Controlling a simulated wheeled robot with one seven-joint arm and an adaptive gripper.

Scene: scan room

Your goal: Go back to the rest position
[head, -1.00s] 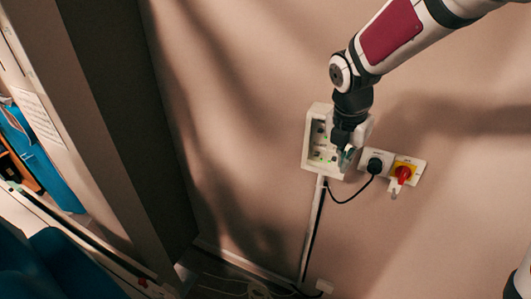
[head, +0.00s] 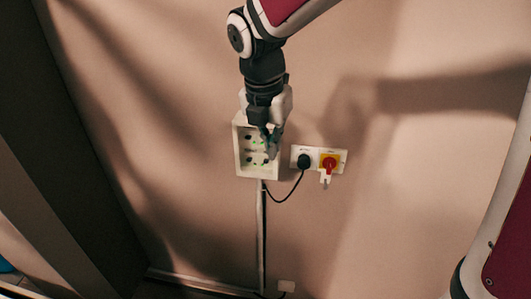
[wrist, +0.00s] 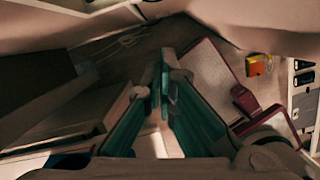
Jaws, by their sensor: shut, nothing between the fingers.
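My gripper (head: 270,148) hangs fingers down in the head view, in front of a white wall box (head: 239,160) with green-lit sockets. It covers the box's upper right part. I cannot tell how far it stands off the wall. In the wrist view its two teal fingers (wrist: 163,85) meet at the tips, with nothing between them.
White trunking (head: 261,230) runs down to the floor. A dark upright panel (head: 75,160) stands at the left.

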